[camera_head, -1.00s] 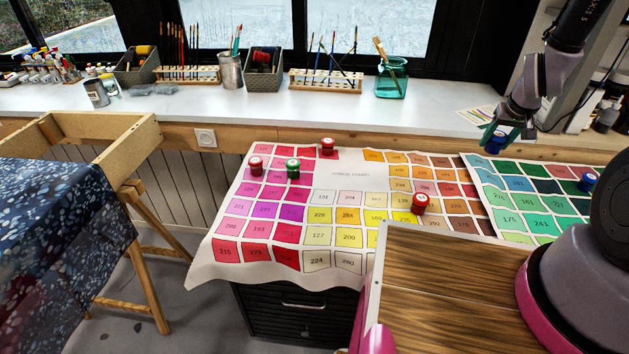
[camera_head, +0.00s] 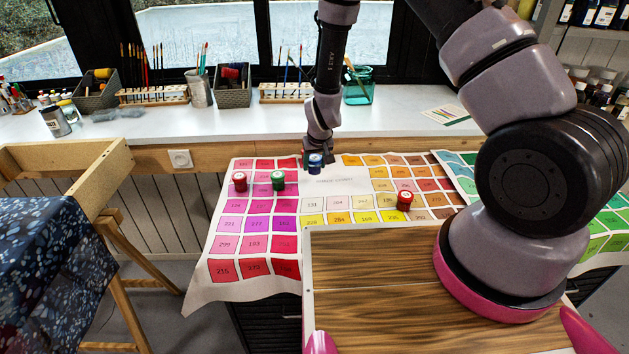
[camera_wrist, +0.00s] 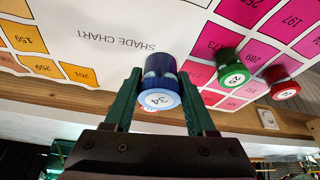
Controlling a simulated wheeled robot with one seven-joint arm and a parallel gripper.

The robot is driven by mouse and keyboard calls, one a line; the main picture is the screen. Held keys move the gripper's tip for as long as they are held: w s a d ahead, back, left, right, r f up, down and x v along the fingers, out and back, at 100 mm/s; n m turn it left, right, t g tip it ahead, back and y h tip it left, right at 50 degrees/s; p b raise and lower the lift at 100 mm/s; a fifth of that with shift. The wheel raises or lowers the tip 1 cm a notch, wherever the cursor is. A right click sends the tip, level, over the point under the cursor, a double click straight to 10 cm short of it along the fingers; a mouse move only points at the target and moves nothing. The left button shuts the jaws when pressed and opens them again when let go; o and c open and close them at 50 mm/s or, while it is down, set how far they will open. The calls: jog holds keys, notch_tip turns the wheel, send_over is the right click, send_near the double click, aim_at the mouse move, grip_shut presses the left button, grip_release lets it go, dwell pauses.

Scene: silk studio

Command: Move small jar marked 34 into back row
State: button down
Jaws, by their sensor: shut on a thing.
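The small blue jar marked 34 (camera_wrist: 160,88) is between the two green fingers of my gripper (camera_wrist: 163,105), which is shut on it. Its white numbered lid faces the wrist camera. In the head view, the blue jar (camera_head: 315,164) is at the tip of my gripper (camera_head: 318,155), over the back edge of the shade chart (camera_head: 335,172). I cannot tell whether the jar touches the chart. A green jar marked 25 (camera_head: 278,180) and a red jar (camera_head: 239,182) stand on the chart to its left; the wrist view shows both, the green one (camera_wrist: 230,72) nearer.
Another red jar (camera_head: 404,200) stands on the chart at right. Behind is a white sill (camera_head: 240,122) with brush racks and a teal glass (camera_head: 359,88). A wooden trestle (camera_head: 115,185) stands at left. My arm covers much of the right side.

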aim_at(316, 187)
jog(key=shift+d+f, duration=0.1)
jog(key=shift+f, duration=2.7)
jog(key=shift+f, duration=0.15)
jog(key=shift+c, duration=1.1)
grip_release()
jog(key=v, duration=1.2)
jog(key=shift+r, duration=0.25)
